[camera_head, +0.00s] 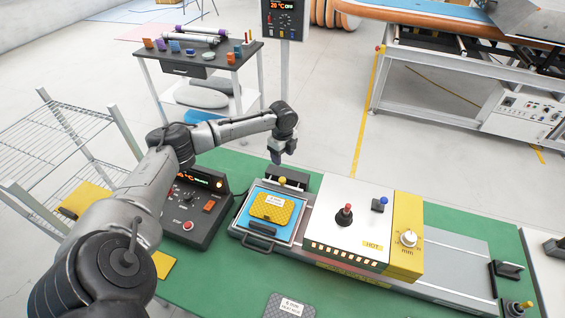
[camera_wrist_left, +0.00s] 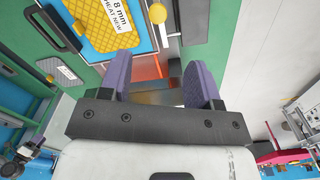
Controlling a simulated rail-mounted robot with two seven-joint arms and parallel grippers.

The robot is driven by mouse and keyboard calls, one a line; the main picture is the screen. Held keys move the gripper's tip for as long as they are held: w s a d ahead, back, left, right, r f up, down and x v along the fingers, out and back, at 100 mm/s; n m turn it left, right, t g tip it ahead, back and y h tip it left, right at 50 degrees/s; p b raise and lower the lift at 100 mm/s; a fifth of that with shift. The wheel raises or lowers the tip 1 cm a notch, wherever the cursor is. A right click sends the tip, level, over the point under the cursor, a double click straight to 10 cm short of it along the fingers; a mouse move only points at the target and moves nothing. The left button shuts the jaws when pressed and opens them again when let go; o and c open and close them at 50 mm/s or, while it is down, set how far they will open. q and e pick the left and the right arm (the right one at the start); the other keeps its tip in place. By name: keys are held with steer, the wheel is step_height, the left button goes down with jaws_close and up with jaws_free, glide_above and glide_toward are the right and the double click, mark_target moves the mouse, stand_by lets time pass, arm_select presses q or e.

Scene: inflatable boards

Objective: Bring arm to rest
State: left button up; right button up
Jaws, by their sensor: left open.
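My left arm comes in from the left in the head view, and its left gripper (camera_head: 280,157) hangs over the back edge of the green table (camera_head: 240,168), behind the blue tray (camera_head: 290,232). In the left wrist view the left gripper (camera_wrist_left: 158,85) shows two purple fingers spread apart with nothing between them. A yellow textured pad (camera_head: 272,208) with a white label lies on the blue tray; it also shows at the upper left of the wrist view (camera_wrist_left: 95,28). The right gripper is not in view.
A white and yellow press box (camera_head: 350,222) stands right of the tray on a rail. A control box (camera_head: 197,208) with a red button is on the left. A grey labelled pad (camera_head: 290,305) lies at the front. A wire rack (camera_head: 60,140) stands left, and a tool table (camera_head: 200,62) stands behind.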

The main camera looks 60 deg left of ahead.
arm_select(q)
steer(key=shift+r, duration=0.6)
stand_by(0.3)
